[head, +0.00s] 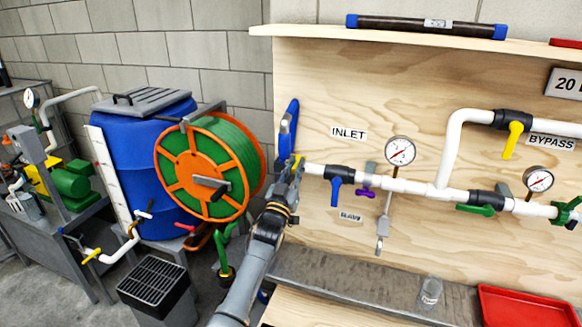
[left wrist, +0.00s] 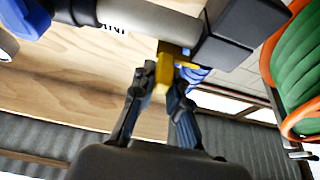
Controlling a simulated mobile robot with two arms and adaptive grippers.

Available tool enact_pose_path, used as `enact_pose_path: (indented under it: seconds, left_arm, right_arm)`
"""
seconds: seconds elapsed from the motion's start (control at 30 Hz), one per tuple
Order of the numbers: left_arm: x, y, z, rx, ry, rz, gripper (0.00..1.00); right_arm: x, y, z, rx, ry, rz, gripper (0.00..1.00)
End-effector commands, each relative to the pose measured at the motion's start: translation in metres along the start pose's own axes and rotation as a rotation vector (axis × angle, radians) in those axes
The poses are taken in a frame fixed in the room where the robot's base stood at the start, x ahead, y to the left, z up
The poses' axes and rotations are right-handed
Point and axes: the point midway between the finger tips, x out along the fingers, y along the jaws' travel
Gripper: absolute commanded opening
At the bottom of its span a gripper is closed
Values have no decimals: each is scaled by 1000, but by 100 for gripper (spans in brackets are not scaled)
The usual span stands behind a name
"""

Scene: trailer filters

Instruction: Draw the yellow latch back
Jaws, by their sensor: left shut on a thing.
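The yellow latch (left wrist: 164,70) sits at the dark coupling (left wrist: 240,30) on the left end of the inlet pipe. In the left wrist view it stands between the two fingers of my left gripper (left wrist: 160,88), which is shut on it. In the head view my left gripper (head: 293,168) is at the pipe's left end, below the INLET label, and hides most of the coupling. Only a small yellow bit of the latch shows there. My right gripper is in neither view.
The white inlet pipe (head: 407,187) runs right along the plywood board, with a blue-handled valve (head: 336,188) and a gauge (head: 400,151) near my gripper. A hose reel (head: 208,167) and blue barrel (head: 150,170) stand left. A glass jar (head: 429,293) and red tray (head: 525,308) are below.

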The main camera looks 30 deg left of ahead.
Motion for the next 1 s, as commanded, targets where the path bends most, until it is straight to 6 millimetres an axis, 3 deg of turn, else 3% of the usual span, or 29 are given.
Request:
enact_pose_path:
  seconds: [0.07,0.3,0.33,0.43,0.77,1.0]
  left_arm:
    - [-1,12,1,-5,1,4,0]
    - [-1,14,1,-2,-1,6,0]
    - [-1,14,1,-2,-1,6,20]
    - [-1,13,1,-2,-1,5,38]
    - [-3,12,1,-2,-1,3,38]
    - [-40,12,2,-1,-4,4,38]
  right_arm:
    - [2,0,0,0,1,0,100]
    - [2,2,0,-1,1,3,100]
    - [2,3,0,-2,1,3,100]
    - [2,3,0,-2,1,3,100]
    - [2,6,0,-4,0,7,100]
    - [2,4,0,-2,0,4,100]
